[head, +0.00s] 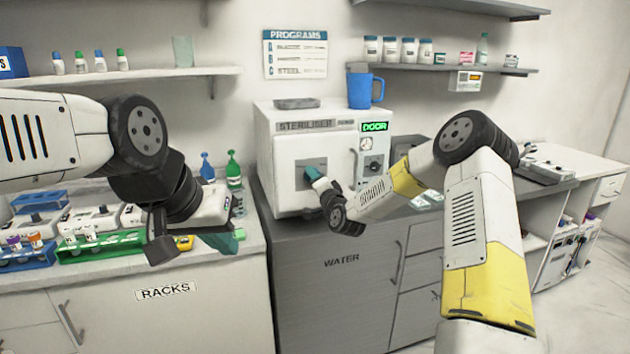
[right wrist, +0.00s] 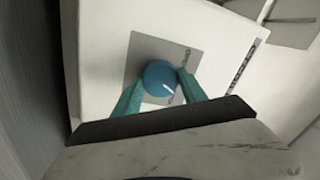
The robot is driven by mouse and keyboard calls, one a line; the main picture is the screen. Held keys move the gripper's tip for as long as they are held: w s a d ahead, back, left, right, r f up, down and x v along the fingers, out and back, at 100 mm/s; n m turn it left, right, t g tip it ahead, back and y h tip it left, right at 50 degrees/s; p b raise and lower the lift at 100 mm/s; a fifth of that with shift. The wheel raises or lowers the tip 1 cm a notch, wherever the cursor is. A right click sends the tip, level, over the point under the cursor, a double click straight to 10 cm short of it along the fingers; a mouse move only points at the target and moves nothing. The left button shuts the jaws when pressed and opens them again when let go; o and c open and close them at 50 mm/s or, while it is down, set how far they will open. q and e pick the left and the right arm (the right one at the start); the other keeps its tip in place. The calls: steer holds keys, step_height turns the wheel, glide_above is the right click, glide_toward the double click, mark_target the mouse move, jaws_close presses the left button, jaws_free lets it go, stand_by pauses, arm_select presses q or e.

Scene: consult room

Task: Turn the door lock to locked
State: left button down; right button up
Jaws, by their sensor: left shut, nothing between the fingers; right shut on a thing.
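The white steriliser (head: 287,131) stands on the dark cabinet, with a green lit "DOOR" display (head: 374,127). Its door has a grey square plate (head: 285,166). In the right wrist view the door lock is a round blue knob (right wrist: 158,76) on that plate (right wrist: 183,50), with a short white mark towards the lower right. Small lettering on the plate is too small to read surely. My right gripper (right wrist: 159,90) has its teal fingers on both sides of the knob, shut on it. In the head view, my right gripper (head: 311,174) hides the knob. My left gripper (head: 228,240) is shut and empty before the left counter.
A blue mug (head: 366,91) and a grey tray (head: 297,103) stand on the steriliser. Shelves with bottles run along the wall above.

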steer(key=shift+m, duration=1.8)
steer(key=o, duration=1.4)
steer(key=shift+c, duration=0.2)
steer(key=v, duration=0.7)
steer(key=shift+s, duration=0.4)
steer(key=shift+f, duration=0.1)
